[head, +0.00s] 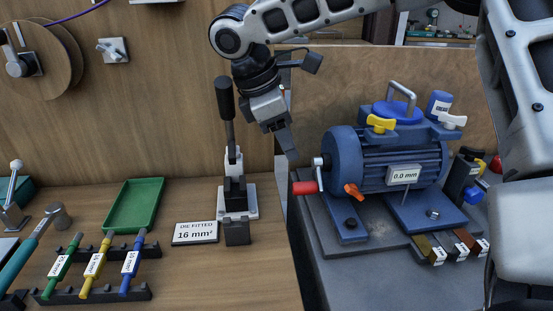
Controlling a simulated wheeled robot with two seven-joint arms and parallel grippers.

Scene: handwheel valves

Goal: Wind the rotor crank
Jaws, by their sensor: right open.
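The blue motor (375,158) stands on a dark plate at the right of the head view. The rotor crank, on its left end, has a metal arm (319,174) and a red handle (304,188) that points left. My right gripper (286,146) reaches in from the upper right and hangs above and a little left of the crank. It is open and apart from the red handle. One finger shows clearly; the other is mostly hidden. My left gripper is not in view.
A black-handled press (232,178) stands left of the crank. A label card (195,233), a green tray (134,206) and a rack of coloured tools (95,266) lie on the wooden bench. Yellow (381,124) and orange (353,191) knobs stick out from the motor.

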